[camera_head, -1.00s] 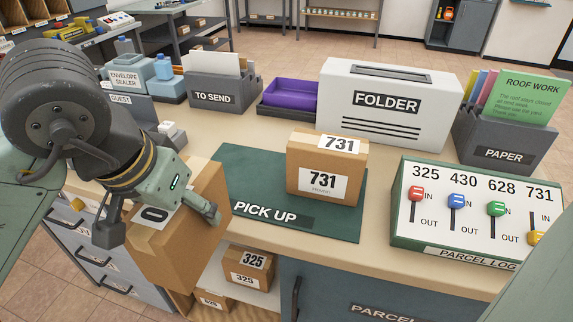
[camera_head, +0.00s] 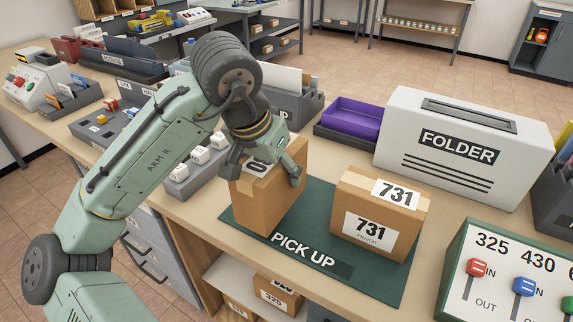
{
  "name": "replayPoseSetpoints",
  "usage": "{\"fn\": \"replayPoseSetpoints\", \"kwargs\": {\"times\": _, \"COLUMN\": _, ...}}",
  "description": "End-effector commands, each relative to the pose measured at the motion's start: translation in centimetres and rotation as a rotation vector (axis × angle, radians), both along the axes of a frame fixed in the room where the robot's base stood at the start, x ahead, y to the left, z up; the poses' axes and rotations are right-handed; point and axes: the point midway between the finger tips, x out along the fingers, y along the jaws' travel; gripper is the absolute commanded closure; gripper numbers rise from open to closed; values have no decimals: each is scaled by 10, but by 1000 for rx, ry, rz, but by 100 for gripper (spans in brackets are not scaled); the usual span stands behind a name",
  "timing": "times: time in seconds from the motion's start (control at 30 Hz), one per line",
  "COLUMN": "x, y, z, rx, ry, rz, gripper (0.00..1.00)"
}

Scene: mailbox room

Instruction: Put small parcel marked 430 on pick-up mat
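My gripper (camera_head: 264,168) is shut on a brown parcel (camera_head: 262,208), with one finger on each side of its top. The parcel is upright over the left part of the green pick-up mat (camera_head: 385,283). I cannot tell whether its bottom touches the mat. A white label on its top is mostly covered by my gripper; only a "0" shows, so the full number cannot be read. A parcel marked 731 (camera_head: 378,215) stands on the right part of the mat.
The white FOLDER box (camera_head: 460,150) and purple tray (camera_head: 352,118) stand behind the mat. The parcel log board (camera_head: 510,270) is at right. White blocks (camera_head: 200,155) stand left of my gripper. More parcels (camera_head: 278,294) sit on the shelf below.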

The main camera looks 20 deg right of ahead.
Motion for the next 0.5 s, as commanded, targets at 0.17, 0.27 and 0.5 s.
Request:
{"fn": "replayPoseSetpoints", "kwargs": {"times": 0.17, "x": 29, "y": -24, "z": 0, "rx": 0, "ry": 0, "rz": 0, "gripper": 82}}
{"fn": "replayPoseSetpoints", "kwargs": {"times": 0.27, "x": 38, "y": -32, "z": -2, "rx": 0, "ry": 0, "rz": 0, "gripper": 82}}
{"fn": "replayPoseSetpoints", "kwargs": {"times": 0.5, "x": 41, "y": -33, "z": -23, "rx": 1, "ry": 0, "rz": 1, "gripper": 82}}
